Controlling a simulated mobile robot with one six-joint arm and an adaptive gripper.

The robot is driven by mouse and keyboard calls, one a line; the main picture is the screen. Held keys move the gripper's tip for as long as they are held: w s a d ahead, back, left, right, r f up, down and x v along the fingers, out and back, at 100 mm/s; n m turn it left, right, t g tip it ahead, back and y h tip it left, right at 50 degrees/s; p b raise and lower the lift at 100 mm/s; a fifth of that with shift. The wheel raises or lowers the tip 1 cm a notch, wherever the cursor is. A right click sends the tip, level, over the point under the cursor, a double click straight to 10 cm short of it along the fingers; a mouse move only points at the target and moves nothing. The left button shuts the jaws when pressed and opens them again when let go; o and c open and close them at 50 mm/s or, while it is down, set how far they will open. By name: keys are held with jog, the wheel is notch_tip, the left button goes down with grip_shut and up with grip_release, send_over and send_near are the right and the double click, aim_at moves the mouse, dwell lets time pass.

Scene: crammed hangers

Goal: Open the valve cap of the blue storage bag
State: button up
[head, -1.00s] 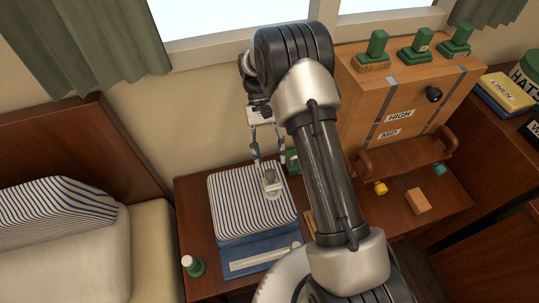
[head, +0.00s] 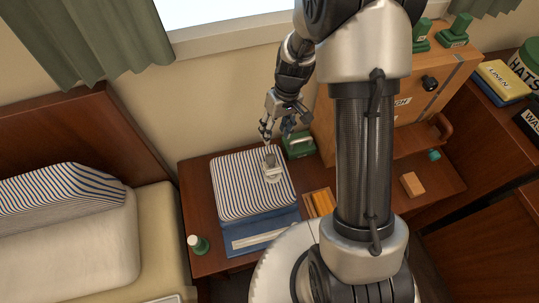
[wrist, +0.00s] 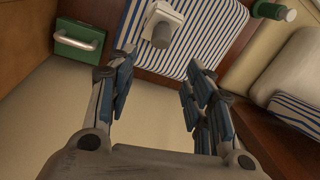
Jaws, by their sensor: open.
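The blue storage bag (head: 262,240) lies on the brown table, with a blue-and-white striped top (head: 240,190). Its valve has a pale square base (head: 274,177) and a grey cap (head: 271,160) that stands up from it, near the bag's right side. In the wrist view the cap (wrist: 162,36) sits on the base (wrist: 165,12), beyond my fingertips and roughly between their lines. My gripper (head: 278,132) is open and empty, above the back edge of the bag, apart from the cap. Its spread fingers frame bare floor or wall in the wrist view (wrist: 152,78).
A green box with a pale handle (head: 298,144) stands right behind the bag. An orange-brown tray (head: 318,203) lies right of the bag. A wooden cabinet (head: 400,110) stands farther right.

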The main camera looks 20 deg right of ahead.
aim_at(270, 155)
jog(key=f+b, duration=0.1)
jog(key=f, duration=0.3)
jog(key=a+f+b, duration=0.1)
jog(key=f, duration=0.3)
jog(key=a+f+b, duration=0.1)
jog(key=f, duration=0.4)
jog(key=shift+s+a, duration=0.1)
jog(key=shift+s, duration=0.1)
jog(key=shift+r, duration=0.1)
jog(key=shift+c, duration=0.2)
grip_shut()
